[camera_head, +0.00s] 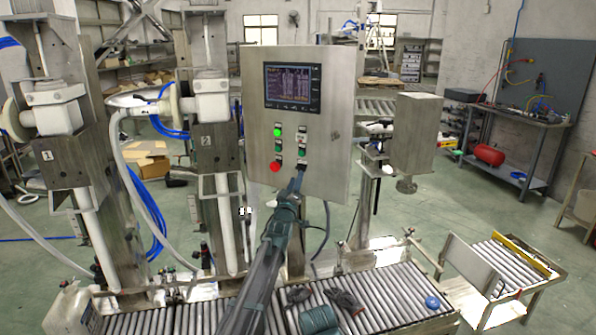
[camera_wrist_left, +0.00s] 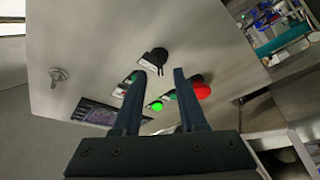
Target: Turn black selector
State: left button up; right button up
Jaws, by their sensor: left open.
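The black selector (camera_wrist_left: 157,56) sits on the grey face of the control box (camera_head: 257,82). In the left wrist view it shows between and just beyond the tips of my left gripper (camera_wrist_left: 158,71). I cannot tell whether the fingers touch it. In the head view my left gripper (camera_head: 298,177) reaches up to the lower right of the button group and covers much of that spot. The gripper is open, with a clear gap between its fingers.
A red button (camera_head: 275,167) and a lit green button (camera_head: 277,132) are close by, under a screen (camera_head: 292,87). A key-like latch (camera_wrist_left: 59,76) stands out from the box face.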

aim_at(299, 170)
pick_arm(q)
jog(key=x, duration=0.4)
jog(key=shift+p, duration=0.35)
grip_shut()
